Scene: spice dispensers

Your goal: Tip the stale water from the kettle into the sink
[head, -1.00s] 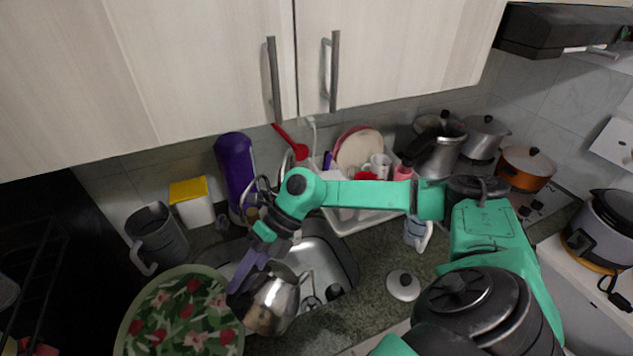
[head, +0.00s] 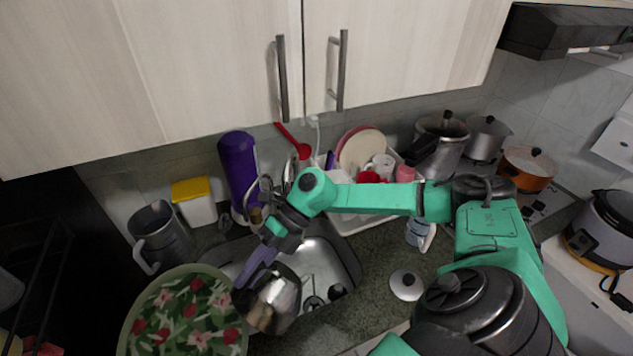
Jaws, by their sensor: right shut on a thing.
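The shiny metal kettle (head: 273,301) hangs tilted over the near left part of the steel sink (head: 322,262). Its purple handle (head: 257,267) runs along its upper left. My right gripper (head: 270,247) is shut on the handle and holds the kettle from above. The kettle's mouth and any water cannot be made out. A small round lid (head: 406,284) lies on the counter right of the sink. My left gripper is not in view.
A floral tray (head: 188,315) stands close left of the kettle. A dish rack (head: 377,222) with plates and cups is behind the sink. A purple bottle (head: 238,170) and a grey jug (head: 160,238) stand at the back left. Pots crowd the right.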

